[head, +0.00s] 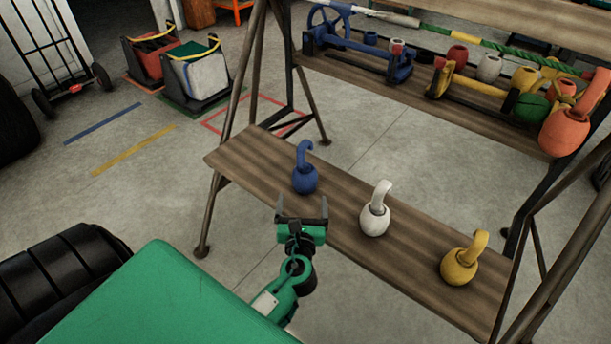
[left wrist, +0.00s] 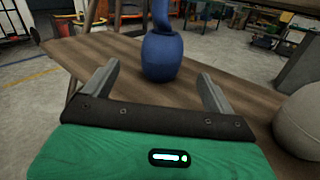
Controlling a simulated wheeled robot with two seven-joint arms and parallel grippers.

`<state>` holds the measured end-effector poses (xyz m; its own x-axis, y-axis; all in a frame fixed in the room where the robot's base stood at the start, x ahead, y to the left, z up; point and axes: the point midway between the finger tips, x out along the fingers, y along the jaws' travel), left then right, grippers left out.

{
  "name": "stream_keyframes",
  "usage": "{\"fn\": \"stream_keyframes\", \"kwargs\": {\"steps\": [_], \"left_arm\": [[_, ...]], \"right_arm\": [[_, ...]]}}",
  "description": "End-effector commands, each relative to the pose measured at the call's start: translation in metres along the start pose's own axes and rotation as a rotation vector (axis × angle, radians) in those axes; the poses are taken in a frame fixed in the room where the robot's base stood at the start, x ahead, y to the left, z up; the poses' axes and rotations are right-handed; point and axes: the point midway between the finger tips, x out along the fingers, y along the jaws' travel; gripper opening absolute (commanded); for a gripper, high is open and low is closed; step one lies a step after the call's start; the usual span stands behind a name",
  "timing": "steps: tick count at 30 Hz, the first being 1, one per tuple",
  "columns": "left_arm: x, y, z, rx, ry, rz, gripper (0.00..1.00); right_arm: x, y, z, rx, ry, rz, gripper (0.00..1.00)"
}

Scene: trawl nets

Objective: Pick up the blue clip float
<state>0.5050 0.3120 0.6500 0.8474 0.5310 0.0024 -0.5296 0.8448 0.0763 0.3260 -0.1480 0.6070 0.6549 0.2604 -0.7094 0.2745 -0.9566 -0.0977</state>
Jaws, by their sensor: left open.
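The blue clip float (head: 305,179) is a round blue body with a curved hook on top. It stands upright on the lower wooden shelf, leftmost of three floats. It also shows in the left wrist view (left wrist: 162,56), beyond and roughly between the fingers, its hook cut off by the top edge. My left gripper (head: 302,207) is green with dark fingers. It is open and empty at the shelf's near edge, just short of the blue float and apart from it. The left wrist view shows both fingers (left wrist: 158,85) spread wide. My right gripper is not in view.
A white clip float (head: 374,220) stands to the right of the blue one, and a yellow one (head: 460,264) farther right. An upper shelf (head: 440,107) holds a blue winch, an orange float and several smaller pieces. Slanted frame legs flank the shelves.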

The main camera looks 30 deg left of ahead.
Motion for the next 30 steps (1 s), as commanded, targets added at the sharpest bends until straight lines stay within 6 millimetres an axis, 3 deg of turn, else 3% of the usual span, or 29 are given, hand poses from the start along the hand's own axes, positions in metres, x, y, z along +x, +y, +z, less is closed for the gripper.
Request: {"fn": "stream_keyframes", "kwargs": {"steps": [3,9,17,24,30], "left_arm": [[0.026,0.000,0.001,0.000,-0.004,0.000,0.89],[0.056,0.000,0.000,-0.002,0.000,0.000,0.89],[0.074,-0.002,0.002,-0.004,0.000,0.000,0.89],[0.108,-0.005,0.005,-0.004,0.001,0.001,0.89],[0.117,-0.005,0.005,-0.004,0.002,-0.001,0.89]], "right_arm": [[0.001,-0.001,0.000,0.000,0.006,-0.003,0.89],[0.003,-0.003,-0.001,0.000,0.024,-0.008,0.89],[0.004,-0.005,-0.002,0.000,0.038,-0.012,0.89],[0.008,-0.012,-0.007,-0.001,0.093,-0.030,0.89],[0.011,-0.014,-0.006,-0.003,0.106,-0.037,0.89]]}}
